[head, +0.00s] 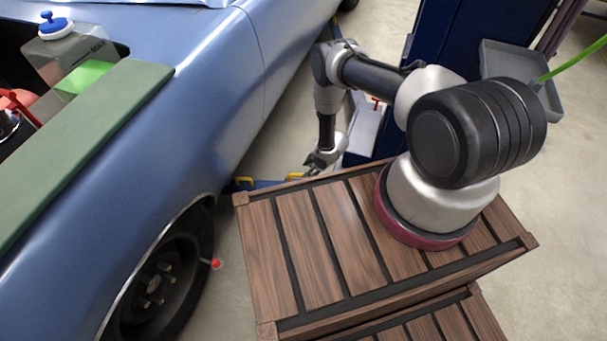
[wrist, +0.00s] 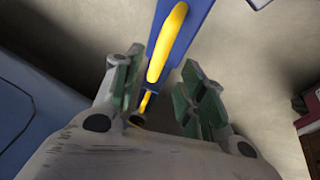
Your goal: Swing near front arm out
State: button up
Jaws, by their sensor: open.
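The blue lift arm (wrist: 189,42) lies low near the floor in the wrist view, with a yellow handle (wrist: 166,45) on top of it. In the head view the blue arm (head: 268,184) shows between the car and the wooden crate, with yellow pieces (head: 244,182) on it. My gripper (wrist: 160,92) is open, its green-padded fingers on either side of the lower end of the yellow handle. I cannot tell whether the fingers touch it. In the head view my gripper (head: 323,160) points down beyond the crate.
The blue car (head: 205,90) stands on the left, its front wheel (head: 160,285) near the crate. My arm's base stands on the slatted wooden crate (head: 320,255). A dark blue post (head: 450,45) and a grey tray (head: 520,60) stand behind. Concrete floor (head: 275,145) is open between car and post.

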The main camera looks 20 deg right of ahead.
jog(key=x, duration=0.6)
jog(key=shift+f, duration=0.1)
grip_shut()
